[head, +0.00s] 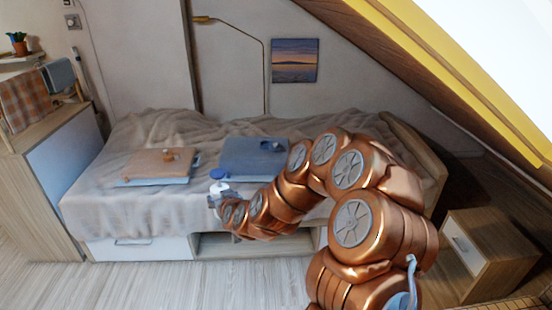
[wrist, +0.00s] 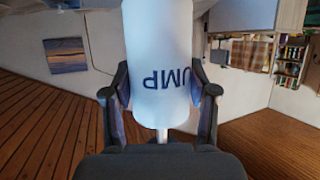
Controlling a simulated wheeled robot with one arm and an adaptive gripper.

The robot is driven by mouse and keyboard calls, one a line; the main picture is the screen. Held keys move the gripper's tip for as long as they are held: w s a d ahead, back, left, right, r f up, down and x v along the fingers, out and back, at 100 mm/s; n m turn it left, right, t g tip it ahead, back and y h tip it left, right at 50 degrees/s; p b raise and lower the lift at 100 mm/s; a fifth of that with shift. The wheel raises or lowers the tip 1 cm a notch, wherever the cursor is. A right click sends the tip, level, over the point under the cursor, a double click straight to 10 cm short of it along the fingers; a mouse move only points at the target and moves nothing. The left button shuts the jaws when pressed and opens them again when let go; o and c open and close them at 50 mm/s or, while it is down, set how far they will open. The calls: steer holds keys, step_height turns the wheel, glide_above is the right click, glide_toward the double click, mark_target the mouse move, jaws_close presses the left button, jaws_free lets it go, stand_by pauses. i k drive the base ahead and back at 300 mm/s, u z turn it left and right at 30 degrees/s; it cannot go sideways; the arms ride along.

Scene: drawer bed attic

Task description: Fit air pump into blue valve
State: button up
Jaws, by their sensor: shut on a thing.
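My gripper (head: 220,199) is shut on a white air pump (head: 219,188) above the front edge of the bed. In the wrist view the pump (wrist: 158,40) is a white cylinder with dark letters "UMP" showing, between the two dark fingers of my gripper (wrist: 160,92). A thin pale stem shows at its lower end there. A blue round part (head: 217,174) shows at the pump's top in the head view. A flat blue pad (head: 240,160) lies on the bed to the right of the pump, with a small darker blue piece, seemingly the blue valve (head: 270,146), on it.
A flat orange pad (head: 140,166) with small orange pieces (head: 172,154) lies on the bed at left. The bed (head: 110,215) has a rumpled beige cover. A wooden cabinet (head: 50,170) stands at left, a nightstand (head: 490,250) at right, under a sloped ceiling.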

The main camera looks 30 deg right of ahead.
mark_target(256, 149)
steer(key=z, duration=0.55)
steer(key=i, duration=1.2)
steer(key=u, duration=0.65)
steer(key=i, duration=0.45)
steer(key=u, duration=0.35)
